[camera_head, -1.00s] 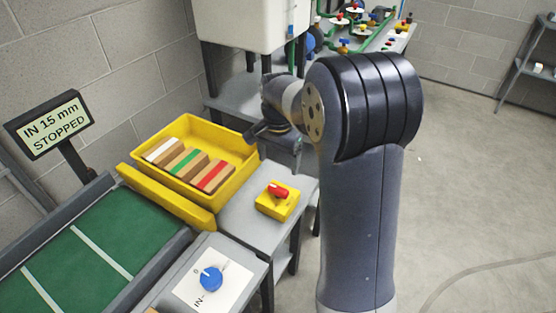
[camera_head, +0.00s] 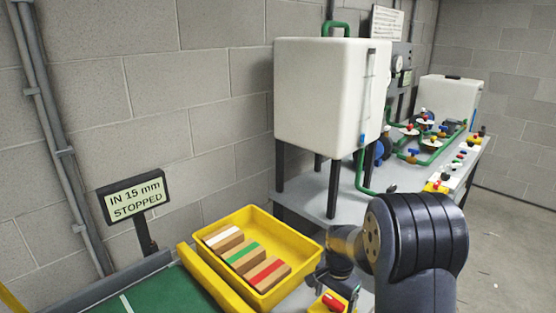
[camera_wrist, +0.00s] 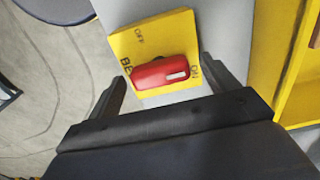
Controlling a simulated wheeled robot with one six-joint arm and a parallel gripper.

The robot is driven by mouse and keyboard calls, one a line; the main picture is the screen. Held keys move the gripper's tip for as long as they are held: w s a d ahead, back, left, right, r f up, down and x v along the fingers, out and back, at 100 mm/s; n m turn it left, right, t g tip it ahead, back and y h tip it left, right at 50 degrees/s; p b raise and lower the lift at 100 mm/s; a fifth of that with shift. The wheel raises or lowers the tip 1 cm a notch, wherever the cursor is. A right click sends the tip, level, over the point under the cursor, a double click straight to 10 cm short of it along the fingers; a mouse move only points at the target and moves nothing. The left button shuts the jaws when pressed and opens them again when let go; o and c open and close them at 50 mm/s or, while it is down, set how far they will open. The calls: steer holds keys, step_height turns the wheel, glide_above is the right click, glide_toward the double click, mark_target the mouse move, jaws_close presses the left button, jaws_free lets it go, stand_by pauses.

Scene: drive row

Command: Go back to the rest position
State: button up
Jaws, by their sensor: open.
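My gripper (camera_wrist: 160,88) shows in the wrist view with its two dark fingers spread apart and nothing between them. In that view a red switch handle (camera_wrist: 160,72) on a yellow switch box (camera_wrist: 142,38) lies beyond the fingertips; I cannot tell how near. In the head view my gripper (camera_head: 325,282) is small and partly hidden by my own arm, above the yellow switch box (camera_head: 318,307). The red handle (camera_head: 333,301) shows at the lower edge of that view.
A yellow bin (camera_head: 310,251) holds several striped blocks beside the green conveyor (camera_head: 165,295). A sign (camera_head: 135,197) reads "IN 15 mm STOPPED". A white tank (camera_head: 325,100) on dark legs and green pipes (camera_head: 435,150) stand behind. Floor at right (camera_head: 510,240) looks clear.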

stand_by(0.3)
step_height(320, 180, up, 11)
step_height(320, 180, down, 11)
steer(key=shift+r, duration=0.2)
steer(key=shift+f, duration=0.25)
steer(key=n, duration=0.8)
steer(key=shift+n, duration=0.4)
steer(key=n, duration=0.4)
steer(key=shift+n, duration=0.3)
steer(key=n, duration=0.4)
steer(key=shift+r+n, duration=0.3)
steer(key=shift+r, duration=1.3)
